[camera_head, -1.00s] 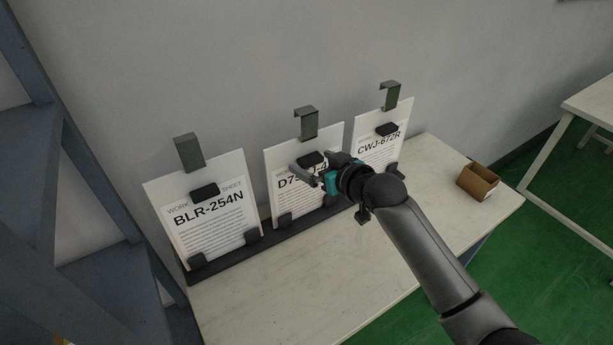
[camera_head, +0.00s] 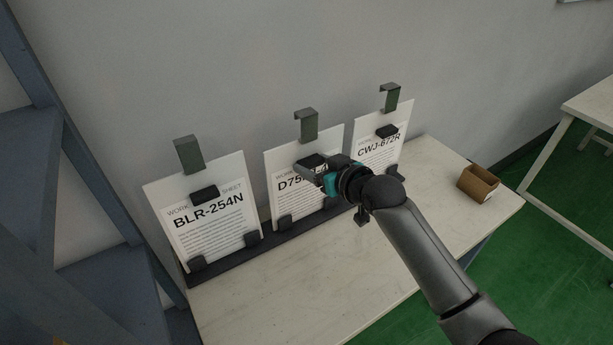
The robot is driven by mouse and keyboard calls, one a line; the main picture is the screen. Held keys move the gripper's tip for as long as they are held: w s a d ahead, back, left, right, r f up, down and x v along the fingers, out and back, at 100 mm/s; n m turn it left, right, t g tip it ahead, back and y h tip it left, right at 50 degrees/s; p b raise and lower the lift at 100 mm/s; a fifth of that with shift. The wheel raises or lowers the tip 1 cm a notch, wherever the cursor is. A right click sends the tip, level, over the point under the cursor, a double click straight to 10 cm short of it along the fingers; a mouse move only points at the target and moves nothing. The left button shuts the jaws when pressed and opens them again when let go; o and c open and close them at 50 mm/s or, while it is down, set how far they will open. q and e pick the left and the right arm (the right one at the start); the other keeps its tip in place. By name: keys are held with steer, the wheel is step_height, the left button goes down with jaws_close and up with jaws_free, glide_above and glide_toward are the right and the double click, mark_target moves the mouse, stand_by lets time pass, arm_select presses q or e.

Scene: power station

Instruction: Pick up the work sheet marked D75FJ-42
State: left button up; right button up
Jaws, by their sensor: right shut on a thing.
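The work sheet with a partly hidden "D75…" code (camera_head: 289,202) is the middle of three white sheets in a dark rack on the table. It leans back, with a green-grey metal hook (camera_head: 308,125) above its top. My right gripper (camera_head: 312,168) is at the black block (camera_head: 310,160) on the upper part of this sheet and is shut on that block. The gripper and wrist cover the rest of the code. My left gripper is not in view.
Sheet BLR-254N (camera_head: 205,215) stands left and sheet CWJ-672R (camera_head: 377,150) right, close to my wrist. The rack (camera_head: 232,258) runs along the white table (camera_head: 320,285). A small cardboard box (camera_head: 478,184) sits at the right end. Blue shelving (camera_head: 100,200) stands at the left.

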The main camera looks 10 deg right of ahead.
jaws_close()
steer(key=shift+r, duration=0.2)
